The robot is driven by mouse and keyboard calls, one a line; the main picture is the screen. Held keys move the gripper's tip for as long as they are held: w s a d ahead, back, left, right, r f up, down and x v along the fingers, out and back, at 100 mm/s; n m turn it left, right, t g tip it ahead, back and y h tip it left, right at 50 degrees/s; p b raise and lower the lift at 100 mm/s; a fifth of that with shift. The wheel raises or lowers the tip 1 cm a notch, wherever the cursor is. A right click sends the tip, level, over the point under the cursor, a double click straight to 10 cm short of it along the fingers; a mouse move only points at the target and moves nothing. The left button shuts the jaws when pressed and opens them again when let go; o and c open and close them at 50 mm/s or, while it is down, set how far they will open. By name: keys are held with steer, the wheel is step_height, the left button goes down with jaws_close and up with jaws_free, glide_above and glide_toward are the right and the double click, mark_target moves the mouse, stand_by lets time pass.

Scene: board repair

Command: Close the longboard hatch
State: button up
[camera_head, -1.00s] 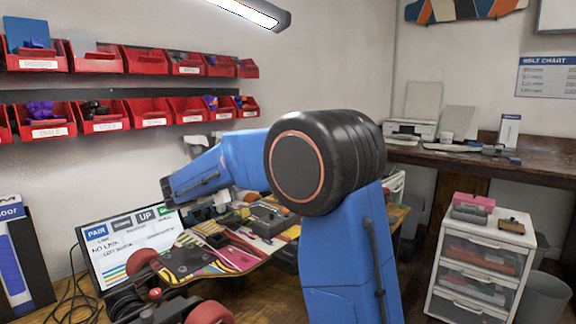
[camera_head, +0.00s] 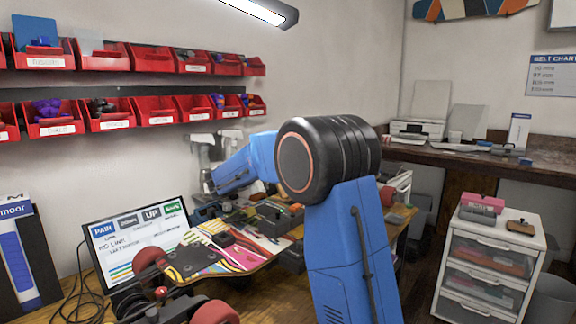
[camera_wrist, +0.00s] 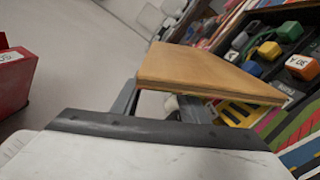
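The longboard (camera_head: 222,255), with a multicoloured deck and red wheels, lies on the workbench in the head view. In the wrist view a light wooden panel (camera_wrist: 205,70), probably the hatch lid, stands tilted over the striped deck. Right of it is an open dark bay (camera_wrist: 262,48) holding several coloured blocks. My gripper (camera_wrist: 162,104) shows two grey fingers apart, close below the panel's near edge. The right finger is partly hidden by the panel, and I cannot tell whether they touch.
A screen (camera_head: 135,240) stands behind the longboard at left. A red bin (camera_wrist: 14,75) is at the wrist view's left edge. Red bins (camera_head: 155,112) line the wall. A white drawer unit (camera_head: 490,262) stands at right, apart from the bench.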

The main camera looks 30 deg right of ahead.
steer(key=shift+x, duration=2.95)
jaws_close()
